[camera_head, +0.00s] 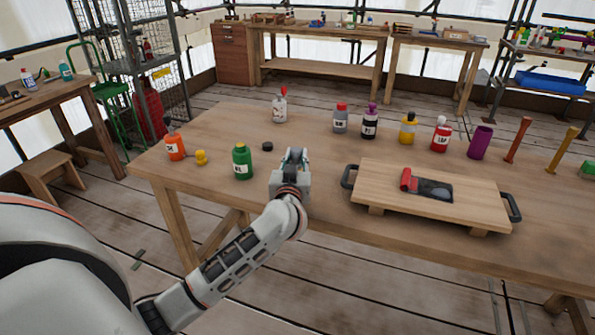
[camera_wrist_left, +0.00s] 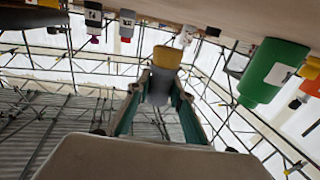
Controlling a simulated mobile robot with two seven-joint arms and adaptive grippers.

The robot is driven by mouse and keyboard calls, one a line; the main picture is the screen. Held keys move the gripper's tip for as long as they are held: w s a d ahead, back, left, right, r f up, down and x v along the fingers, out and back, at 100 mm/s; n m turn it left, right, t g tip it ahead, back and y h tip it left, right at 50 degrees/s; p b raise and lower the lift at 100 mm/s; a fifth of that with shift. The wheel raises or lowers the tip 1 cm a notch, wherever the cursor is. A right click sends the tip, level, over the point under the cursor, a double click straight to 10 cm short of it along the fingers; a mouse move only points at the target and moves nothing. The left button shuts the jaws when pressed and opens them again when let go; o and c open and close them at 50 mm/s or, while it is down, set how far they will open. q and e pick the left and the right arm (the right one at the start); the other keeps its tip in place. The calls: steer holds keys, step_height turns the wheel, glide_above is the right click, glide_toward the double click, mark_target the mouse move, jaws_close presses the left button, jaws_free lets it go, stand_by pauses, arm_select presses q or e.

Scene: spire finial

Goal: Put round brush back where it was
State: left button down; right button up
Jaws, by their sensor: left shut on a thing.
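My left gripper (camera_head: 293,157) is over the near part of the table, between the green bottle (camera_head: 242,162) and the wooden board. In the left wrist view the two fingers of the left gripper (camera_wrist_left: 160,84) are shut on a short grey cylinder with a yellow end (camera_wrist_left: 165,58). It may be the round brush, but its bristles cannot be made out. In the head view the gripper hides most of it. I cannot tell whether it touches the table. My right gripper is not in view.
The workbench (camera_head: 315,222) bears a wooden board (camera_head: 385,190) with black handles and a red-handled tool on it. Several bottles and a purple cup (camera_head: 480,142) line the back.

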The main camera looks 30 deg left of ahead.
arm_select(q)
step_height(320, 180, down, 5)
steer(key=shift+r+b, duration=0.15)
steer(key=shift+b, duration=0.6)
steer(key=shift+r, duration=0.3)
steer(key=shift+f, duration=0.1)
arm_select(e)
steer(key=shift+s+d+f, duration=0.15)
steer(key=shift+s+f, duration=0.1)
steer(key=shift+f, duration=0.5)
arm_select(q)
steer(key=c, duration=1.8)
jaws_free()
steer(key=shift+f, duration=0.1)
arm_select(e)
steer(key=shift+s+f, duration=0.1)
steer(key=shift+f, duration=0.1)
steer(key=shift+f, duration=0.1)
